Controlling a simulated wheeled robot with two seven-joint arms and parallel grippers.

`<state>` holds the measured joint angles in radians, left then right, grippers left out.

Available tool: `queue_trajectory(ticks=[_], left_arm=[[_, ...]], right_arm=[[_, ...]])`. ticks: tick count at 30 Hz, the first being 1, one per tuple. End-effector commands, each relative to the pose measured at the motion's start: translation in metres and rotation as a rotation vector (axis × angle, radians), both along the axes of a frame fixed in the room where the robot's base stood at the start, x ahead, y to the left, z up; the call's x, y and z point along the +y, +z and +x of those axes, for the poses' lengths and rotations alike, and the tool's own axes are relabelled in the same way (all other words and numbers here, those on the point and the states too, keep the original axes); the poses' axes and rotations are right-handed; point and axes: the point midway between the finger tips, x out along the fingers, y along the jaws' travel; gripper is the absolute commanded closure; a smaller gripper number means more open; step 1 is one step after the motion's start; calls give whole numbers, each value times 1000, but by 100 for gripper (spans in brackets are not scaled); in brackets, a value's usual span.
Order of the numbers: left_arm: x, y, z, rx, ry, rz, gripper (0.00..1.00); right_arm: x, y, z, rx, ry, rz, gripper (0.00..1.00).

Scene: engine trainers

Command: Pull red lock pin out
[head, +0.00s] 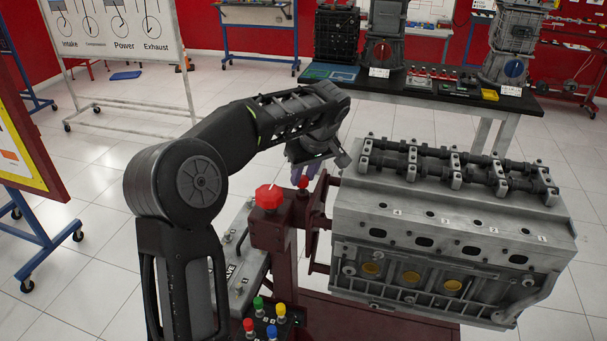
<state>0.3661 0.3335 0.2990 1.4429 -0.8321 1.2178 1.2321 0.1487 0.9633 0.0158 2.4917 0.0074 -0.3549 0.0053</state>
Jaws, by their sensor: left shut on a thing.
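The red lock pin (303,182) shows as a small red ball knob on top of the dark red engine stand (275,233), left of the engine block. My left gripper (308,172) reaches in from the left over the stand and points down at the pin. It is shut on the pin's knob; its fingers are small and partly hidden here, so the exact grip is hard to see. A larger red star-shaped knob (269,196) sits on the stand just left of the pin. My right gripper is not in view.
The grey engine block (450,235) with its camshafts on top is mounted right of the stand. A box with colored buttons (266,322) sits at the lower middle. A black-topped table (560,115) with engine parts stands behind. A whiteboard (115,30) is at back left.

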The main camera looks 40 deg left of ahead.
Motion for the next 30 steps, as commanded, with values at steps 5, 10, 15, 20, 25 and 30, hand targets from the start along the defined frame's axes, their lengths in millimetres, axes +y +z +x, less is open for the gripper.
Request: queue_trajectory(ticks=[5, 10, 15, 20, 25, 30], left_arm=[[0, 0, 0, -1, 0, 0, 100], [0, 2, 0, -1, 0, 0, 100], [0, 27, 1, -4, -1, 2, 100], [0, 46, 1, -4, -1, 1, 100], [0, 47, 1, -4, -1, 2, 100], [0, 47, 1, -7, -1, 3, 67]], right_arm=[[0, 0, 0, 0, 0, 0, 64], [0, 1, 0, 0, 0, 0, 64], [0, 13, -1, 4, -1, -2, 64], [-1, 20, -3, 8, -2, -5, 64], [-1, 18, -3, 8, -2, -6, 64], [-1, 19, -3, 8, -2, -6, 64]])
